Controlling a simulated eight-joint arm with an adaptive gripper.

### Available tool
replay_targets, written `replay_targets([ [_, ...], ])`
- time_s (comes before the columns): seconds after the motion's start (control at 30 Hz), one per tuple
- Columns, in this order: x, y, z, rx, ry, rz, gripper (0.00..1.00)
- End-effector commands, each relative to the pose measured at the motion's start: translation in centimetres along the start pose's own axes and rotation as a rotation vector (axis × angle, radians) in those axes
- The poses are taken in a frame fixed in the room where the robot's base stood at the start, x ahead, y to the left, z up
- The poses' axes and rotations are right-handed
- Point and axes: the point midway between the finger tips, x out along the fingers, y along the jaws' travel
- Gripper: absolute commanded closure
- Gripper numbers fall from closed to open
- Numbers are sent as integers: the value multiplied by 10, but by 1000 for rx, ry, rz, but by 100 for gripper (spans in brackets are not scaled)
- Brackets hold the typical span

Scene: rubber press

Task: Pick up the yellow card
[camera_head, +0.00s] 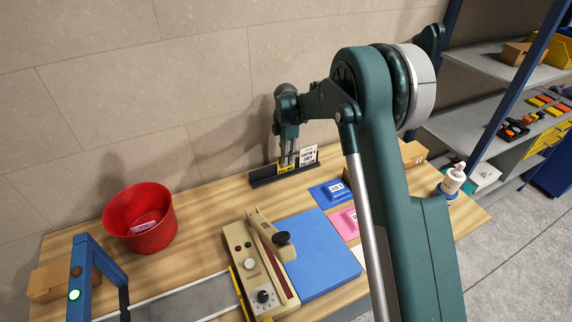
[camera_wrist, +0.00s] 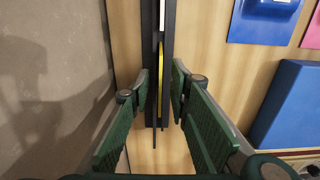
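The yellow card (camera_head: 286,169) stands in a slotted black holder (camera_head: 263,178) at the back of the wooden table. In the wrist view the yellow card (camera_wrist: 160,80) is seen from above as a thin edge between the dark rails. My gripper (camera_head: 288,158) points down over the holder. In the wrist view my gripper (camera_wrist: 160,84) is open, with one green finger on each side of the card's edge and a visible gap to it. The fingers hide part of the card in the head view.
A white card (camera_head: 308,155) stands in the holder just right of the yellow one. A blue pad (camera_head: 326,195) lies in front. A red bucket (camera_head: 140,218) stands at left, a beige press (camera_head: 260,268) in front, a white bottle (camera_head: 454,179) at right. The wall is close behind.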

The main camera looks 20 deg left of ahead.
Motion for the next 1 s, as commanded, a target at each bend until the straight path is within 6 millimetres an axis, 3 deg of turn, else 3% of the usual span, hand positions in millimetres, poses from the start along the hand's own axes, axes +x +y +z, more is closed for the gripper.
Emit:
replay_targets([
  [0.57,2,0,0,0,0,0,80],
  [0.73,2,0,0,0,0,0,99],
  [1.0,2,0,0,0,0,0,100],
])
